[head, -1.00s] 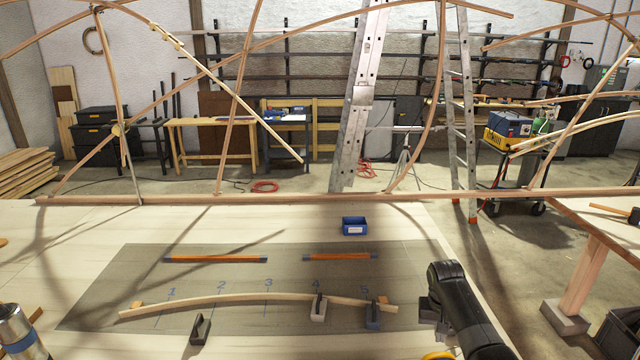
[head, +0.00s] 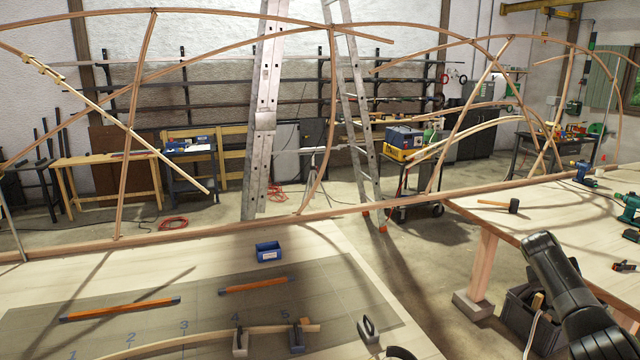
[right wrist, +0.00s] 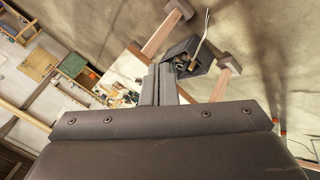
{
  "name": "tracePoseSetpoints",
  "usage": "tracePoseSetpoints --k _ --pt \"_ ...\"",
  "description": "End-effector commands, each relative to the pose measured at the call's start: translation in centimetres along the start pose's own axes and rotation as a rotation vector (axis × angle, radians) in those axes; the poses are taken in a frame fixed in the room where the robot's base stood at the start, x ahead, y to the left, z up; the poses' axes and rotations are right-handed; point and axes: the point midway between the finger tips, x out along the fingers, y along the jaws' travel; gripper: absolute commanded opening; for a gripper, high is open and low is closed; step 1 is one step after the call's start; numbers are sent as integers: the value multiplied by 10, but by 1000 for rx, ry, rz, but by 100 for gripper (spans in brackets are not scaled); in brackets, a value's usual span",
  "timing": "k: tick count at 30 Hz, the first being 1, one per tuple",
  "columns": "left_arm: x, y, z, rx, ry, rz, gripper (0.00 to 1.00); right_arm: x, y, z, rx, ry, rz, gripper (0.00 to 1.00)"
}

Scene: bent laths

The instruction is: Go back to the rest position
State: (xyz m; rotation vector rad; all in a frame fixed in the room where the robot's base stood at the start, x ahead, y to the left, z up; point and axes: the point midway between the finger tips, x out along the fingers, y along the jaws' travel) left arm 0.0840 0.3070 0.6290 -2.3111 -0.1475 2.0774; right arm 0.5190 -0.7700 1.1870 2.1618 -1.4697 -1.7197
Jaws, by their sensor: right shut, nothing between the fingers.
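My right arm (head: 565,295) shows at the lower right of the head view, over the floor beside the right table; its fingers cannot be made out there. In the right wrist view my right gripper (right wrist: 160,72) is shut and empty, its two dark fingers side by side, with a dark crate and the floor beyond. My left gripper is not in view. A bent lath (head: 190,338) lies on the grey mat, with clamps (head: 240,342) at marks 4 and 5. Another clamp (head: 368,328) stands apart near the mat's right edge.
The right table (head: 560,215) holds a mallet (head: 498,205) and power tools. A dark crate (head: 518,318) stands on the floor under it. Arched laths span the background.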

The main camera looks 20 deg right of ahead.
Motion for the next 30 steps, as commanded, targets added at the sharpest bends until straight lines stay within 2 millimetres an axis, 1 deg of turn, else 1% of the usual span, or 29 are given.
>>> tracePoseSetpoints --k 1,5,6,8,9,11,12,14,15,17,18,20,21,23,24,28,29,30 --pt "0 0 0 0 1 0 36 24 5 15 -38 10 26 0" --pt "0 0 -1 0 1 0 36 82 19 52 -147 56 77 0" --pt "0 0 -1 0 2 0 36 100 25 66 -185 72 91 0" --pt "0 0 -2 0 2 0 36 126 35 88 -247 94 111 0" --pt "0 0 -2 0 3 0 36 143 42 103 -290 108 123 0" --pt "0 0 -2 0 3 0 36 166 54 127 -356 129 138 0" --pt "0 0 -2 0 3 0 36 180 63 144 -400 142 146 0" --pt "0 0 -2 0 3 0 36 200 77 170 -469 161 156 0" --pt "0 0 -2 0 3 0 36 212 87 187 -515 172 161 0" --pt "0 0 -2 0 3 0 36 227 102 213 -583 188 164 0" --pt "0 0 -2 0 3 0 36 236 111 230 -625 199 163 0" --pt "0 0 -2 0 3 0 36 246 125 253 -685 211 161 0" --pt "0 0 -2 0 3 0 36 252 135 268 -723 219 158 0" --pt "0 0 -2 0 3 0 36 258 148 290 -775 229 152 0" --pt "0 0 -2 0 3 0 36 262 157 304 -810 234 148 0" --pt "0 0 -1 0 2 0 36 270 185 347 -915 249 127 0" --pt "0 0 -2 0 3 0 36 274 163 359 -895 247 95 0" --pt "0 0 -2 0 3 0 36 278 146 375 -883 235 67 0"
